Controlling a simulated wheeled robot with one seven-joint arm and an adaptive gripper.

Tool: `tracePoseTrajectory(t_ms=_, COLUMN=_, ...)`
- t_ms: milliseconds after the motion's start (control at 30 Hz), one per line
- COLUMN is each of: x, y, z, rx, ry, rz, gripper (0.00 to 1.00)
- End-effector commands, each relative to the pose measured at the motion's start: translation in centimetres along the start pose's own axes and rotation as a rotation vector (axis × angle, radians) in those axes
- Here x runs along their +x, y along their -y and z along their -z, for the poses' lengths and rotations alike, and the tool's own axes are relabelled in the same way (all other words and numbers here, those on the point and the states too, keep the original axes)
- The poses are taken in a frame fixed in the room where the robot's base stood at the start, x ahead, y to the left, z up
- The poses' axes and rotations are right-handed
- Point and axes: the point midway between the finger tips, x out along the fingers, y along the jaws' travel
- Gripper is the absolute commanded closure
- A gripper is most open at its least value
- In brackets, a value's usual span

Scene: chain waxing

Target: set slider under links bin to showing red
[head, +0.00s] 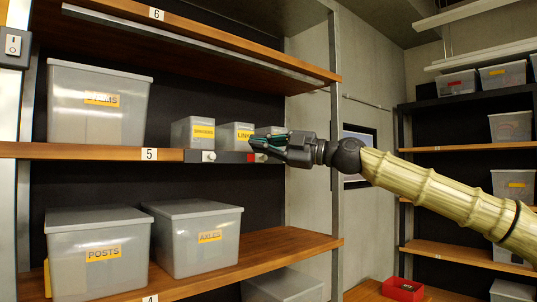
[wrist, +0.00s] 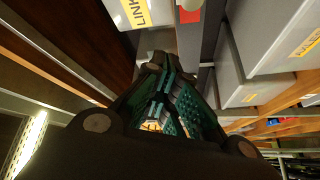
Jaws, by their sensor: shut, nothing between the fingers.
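The links bin (head: 242,130) is a small grey lidded bin on the middle shelf, with a yellow label; it also shows at the top of the wrist view (wrist: 118,14). Under it, on the dark shelf-edge strip, is the slider (head: 261,157) with a pale knob. A red patch (head: 251,157) shows to the left of the knob; red also shows beside the knob in the wrist view (wrist: 189,15). My gripper (head: 260,143) is shut and empty, in front of the links bin's right side, just above the slider. I cannot tell whether it touches anything.
A similar slider (head: 209,156) with a pale knob and no red showing sits left, under a neighbouring small bin (head: 193,133). Another small bin (head: 270,131) is partly behind my gripper. Larger bins marked posts (head: 98,275) and axles (head: 198,248) stand on the shelf below.

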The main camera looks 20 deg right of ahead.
Motion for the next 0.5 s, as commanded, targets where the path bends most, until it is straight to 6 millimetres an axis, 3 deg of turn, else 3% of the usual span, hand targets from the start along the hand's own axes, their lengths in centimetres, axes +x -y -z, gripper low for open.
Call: tracePoseTrajectory(t_ms=500, x=-7.6, y=0.2, z=-0.3, rx=0.0, ry=0.001, rz=-0.005, gripper=1.0)
